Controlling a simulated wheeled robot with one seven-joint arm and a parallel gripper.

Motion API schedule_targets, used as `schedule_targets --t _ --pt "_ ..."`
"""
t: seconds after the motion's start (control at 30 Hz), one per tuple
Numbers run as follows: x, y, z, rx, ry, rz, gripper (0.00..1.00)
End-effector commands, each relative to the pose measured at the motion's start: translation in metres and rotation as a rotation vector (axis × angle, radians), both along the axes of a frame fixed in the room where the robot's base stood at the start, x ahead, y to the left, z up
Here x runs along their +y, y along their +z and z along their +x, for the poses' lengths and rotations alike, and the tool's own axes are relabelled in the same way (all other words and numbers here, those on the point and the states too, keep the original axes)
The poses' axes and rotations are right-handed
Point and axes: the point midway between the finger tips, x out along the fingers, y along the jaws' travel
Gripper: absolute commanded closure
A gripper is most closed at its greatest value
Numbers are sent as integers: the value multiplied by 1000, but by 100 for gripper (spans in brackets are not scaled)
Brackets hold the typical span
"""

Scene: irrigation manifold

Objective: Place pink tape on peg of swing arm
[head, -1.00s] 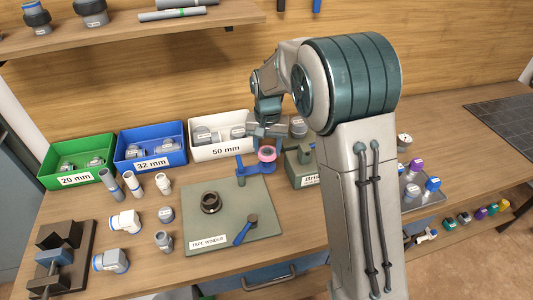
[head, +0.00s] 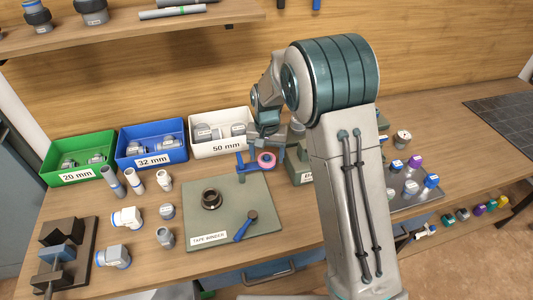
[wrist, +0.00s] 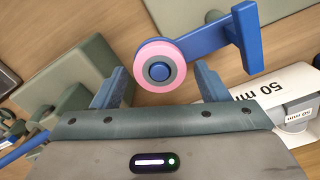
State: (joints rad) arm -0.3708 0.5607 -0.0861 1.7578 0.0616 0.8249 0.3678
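The pink tape (wrist: 160,85) is a ring with a grey core. In the wrist view it sits around the round blue peg (wrist: 159,71) of the blue swing arm (wrist: 213,38). In the head view the tape (head: 266,160) shows at the right end of the swing arm (head: 243,164), above the back edge of the winder plate (head: 235,215). My gripper (wrist: 160,89) is open. Its two blue fingers stand apart on either side, short of the tape, with gaps to it. In the head view my gripper is partly hidden by my arm.
A green-grey block (wrist: 75,75) stands close to the left finger. The white 50 mm bin (wrist: 290,95) is near the right finger. A dark ring (head: 211,199) and a blue-handled crank (head: 245,226) are on the winder plate. Blue (head: 150,158) and green (head: 80,172) bins stand left.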

Motion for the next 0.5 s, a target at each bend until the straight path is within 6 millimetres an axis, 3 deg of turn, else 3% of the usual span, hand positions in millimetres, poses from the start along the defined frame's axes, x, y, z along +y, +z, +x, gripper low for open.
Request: schedule_targets --t 0.3,0.5 --pt "0 9 1 -3 0 2 32" --pt "1 47 1 -6 -1 2 32"
